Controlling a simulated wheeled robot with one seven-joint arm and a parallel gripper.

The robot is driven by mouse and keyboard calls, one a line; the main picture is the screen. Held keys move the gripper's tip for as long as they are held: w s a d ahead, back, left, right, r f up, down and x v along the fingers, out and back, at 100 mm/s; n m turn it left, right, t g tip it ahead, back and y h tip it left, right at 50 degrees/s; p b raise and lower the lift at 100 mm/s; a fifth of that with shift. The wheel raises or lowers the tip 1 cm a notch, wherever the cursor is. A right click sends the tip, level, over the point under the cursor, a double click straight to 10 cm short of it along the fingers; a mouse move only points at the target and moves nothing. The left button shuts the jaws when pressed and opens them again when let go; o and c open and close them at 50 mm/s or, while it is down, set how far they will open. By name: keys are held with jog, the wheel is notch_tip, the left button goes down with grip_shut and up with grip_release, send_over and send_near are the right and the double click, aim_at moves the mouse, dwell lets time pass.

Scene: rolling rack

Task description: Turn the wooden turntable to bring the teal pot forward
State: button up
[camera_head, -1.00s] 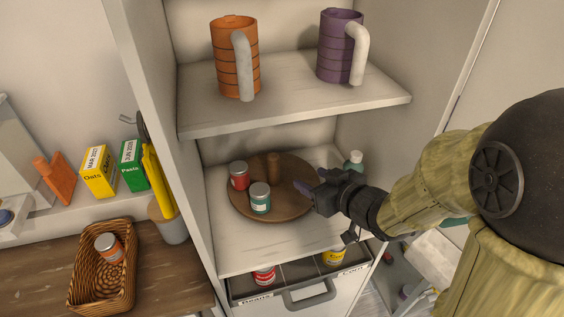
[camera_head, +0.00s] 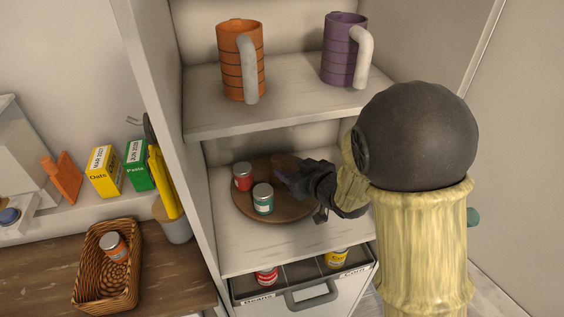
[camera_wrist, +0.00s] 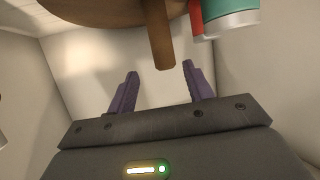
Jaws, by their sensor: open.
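The round wooden turntable (camera_head: 296,208) sits on the lower shelf. The teal pot (camera_head: 263,199) stands at its front and the red pot (camera_head: 243,177) at its left, both upright with grey lids. The teal pot (camera_wrist: 231,14) also shows at the top right of the wrist view, with a bit of the red pot beside it. My gripper (camera_head: 284,178) is over the right part of the turntable. In the wrist view its purple fingers (camera_wrist: 160,71) are open, with the end of the turntable's wooden peg (camera_wrist: 160,38) between the fingertips. The peg is mostly hidden in the head view.
An orange mug (camera_head: 232,62) and a purple mug (camera_head: 338,55) stand on the shelf above. Below, an open drawer (camera_head: 311,295) holds cans. A cabinet side wall (camera_head: 170,120) rises at left. A wicker basket (camera_head: 83,287) holds a can.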

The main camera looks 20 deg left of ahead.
aim_at(281, 164)
jog(key=p+x, duration=0.1)
jog(key=x, duration=0.5)
jog(key=shift+s+a+f, duration=0.1)
jog(key=shift+a, duration=0.15)
jog(key=shift+w+a+f, duration=0.2)
jog(key=shift+w+a, duration=0.1)
jog(key=shift+w, duration=0.1)
jog(key=shift+s, duration=0.15)
jog(key=c, duration=1.1)
grip_shut()
